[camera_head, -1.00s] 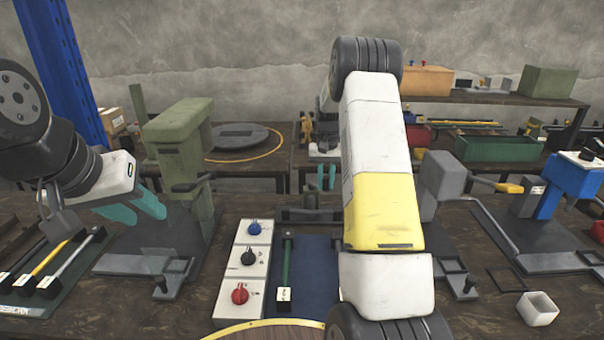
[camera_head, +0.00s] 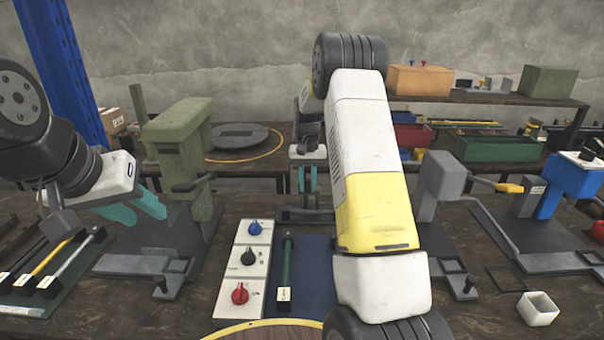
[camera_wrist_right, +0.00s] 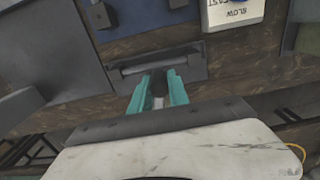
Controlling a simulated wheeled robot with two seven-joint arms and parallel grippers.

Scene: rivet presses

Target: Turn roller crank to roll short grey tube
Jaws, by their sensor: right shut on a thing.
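My right gripper (camera_head: 307,178) is partly behind my right forearm in the head view, with its teal fingers pointing down beyond the dark low fixture (camera_head: 300,214). In the right wrist view the fingers (camera_wrist_right: 158,90) are closed around a small dark and pale piece, seemingly the roller crank handle (camera_wrist_right: 158,84). The dark fixture with a bar (camera_wrist_right: 150,66) shows just past the fingertips. The rest of the crank is hidden. I cannot make out the short grey tube. My left gripper (camera_head: 138,208) is open and empty in front of the green press (camera_head: 183,150).
A white control box (camera_head: 249,272) with blue, black and red knobs stands beside a green rod (camera_head: 288,262) on a blue mat (camera_head: 313,262). A grey press (camera_head: 440,185) and a blue press (camera_head: 568,185) stand right. A rack with rods (camera_head: 60,265) lies left.

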